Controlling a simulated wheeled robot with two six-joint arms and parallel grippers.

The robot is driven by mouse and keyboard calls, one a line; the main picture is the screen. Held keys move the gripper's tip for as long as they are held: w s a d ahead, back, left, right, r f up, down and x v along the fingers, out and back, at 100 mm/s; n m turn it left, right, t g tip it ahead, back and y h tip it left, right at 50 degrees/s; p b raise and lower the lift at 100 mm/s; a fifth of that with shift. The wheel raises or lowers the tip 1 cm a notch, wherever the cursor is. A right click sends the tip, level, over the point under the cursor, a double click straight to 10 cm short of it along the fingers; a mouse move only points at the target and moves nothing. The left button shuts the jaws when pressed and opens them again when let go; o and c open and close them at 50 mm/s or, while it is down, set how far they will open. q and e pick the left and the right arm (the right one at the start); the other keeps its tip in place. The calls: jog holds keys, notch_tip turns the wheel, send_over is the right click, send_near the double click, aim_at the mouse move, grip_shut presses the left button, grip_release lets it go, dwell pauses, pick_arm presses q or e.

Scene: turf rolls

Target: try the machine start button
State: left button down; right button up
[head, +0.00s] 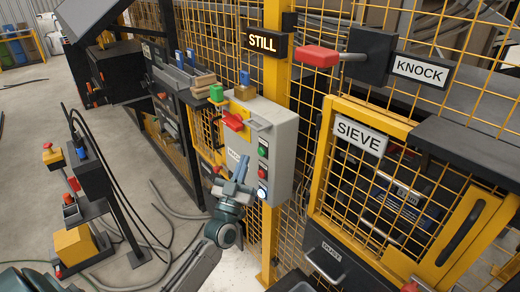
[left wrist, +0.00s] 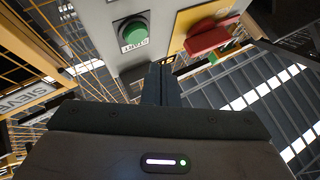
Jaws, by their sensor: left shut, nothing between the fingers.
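The grey control box (head: 272,125) hangs on a yellow post. On its right-hand face are a green button (head: 263,150), a red button below it, and a lit whitish button (head: 262,192) at the bottom. In the left wrist view a green button (left wrist: 131,31) in a dark ring stands above a label that seems to read START. My left gripper (head: 243,162) is beside the box, in front of its lower part. Its fingers (left wrist: 160,72) are shut and empty, below and right of the green button and apart from it in the picture. My right gripper is not visible.
A red switch handle (head: 232,121) on a yellow plate sits at the box's left; it also shows in the left wrist view (left wrist: 208,41). A lit STILL sign (head: 264,42) is above. A red-handled KNOCK lever (head: 318,56) and SIEVE door (head: 360,138) are right. Yellow mesh surrounds them.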

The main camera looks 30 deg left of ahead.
pick_arm(q)
jog(key=shift+s+a+p, duration=0.25)
jog(key=shift+s+p, duration=0.05)
jog(key=shift+s, duration=0.35)
jog(key=shift+s+a+p, duration=0.25)
jog(key=shift+s, duration=0.35)
